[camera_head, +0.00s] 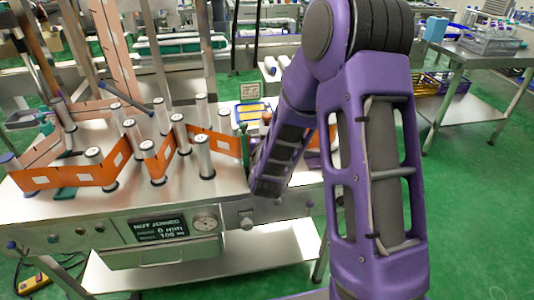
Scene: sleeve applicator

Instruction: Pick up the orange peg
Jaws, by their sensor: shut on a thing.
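An orange-brown peg top (266,117) shows just left of my purple forearm, near the small framed panel on the machine's table. Its lower part is hidden by my arm. A green peg (244,130) stands a little to its left. My arm reaches down over the right part of the steel table, and its lower end is by the front edge. My gripper's fingers are hidden behind my own arm, so I cannot see them or what is between them.
The steel table (222,187) carries several upright metal rollers (204,155) with an orange band (62,178) threaded around them. A display (160,228) and dial are on its front. A side table (470,104) stands at right. Green floor is clear at far right.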

